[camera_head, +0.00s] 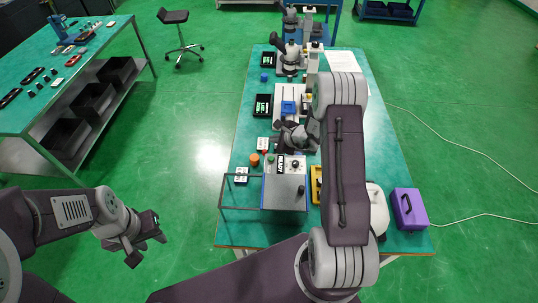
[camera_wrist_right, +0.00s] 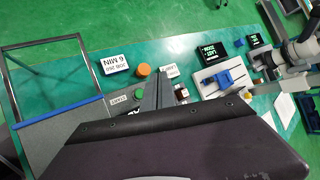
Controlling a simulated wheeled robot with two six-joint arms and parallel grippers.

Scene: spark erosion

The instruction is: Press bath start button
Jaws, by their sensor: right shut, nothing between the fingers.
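The bath (camera_head: 285,190) is a grey box with a wire frame at its left side, standing on the green table. A green button (camera_head: 271,160) sits on its panel near the back left corner. In the right wrist view the green button (camera_wrist_right: 140,93) shows beside a small white label (camera_wrist_right: 118,99). My right gripper (camera_head: 297,136) is shut and empty, just behind the bath's panel, apart from the button. In the right wrist view its grey fingers (camera_wrist_right: 166,90) show partly behind a dark body part of mine. My left gripper (camera_head: 147,248) is open and empty over the floor, left of the table.
An orange cylinder (camera_head: 254,159) and white cards (camera_head: 241,175) lie left of the bath. A yellow item (camera_head: 316,185) and a purple box (camera_head: 409,209) stand to its right. Blue blocks, black trays and microscopes (camera_head: 290,55) stand farther back. My right arm hides part of the table.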

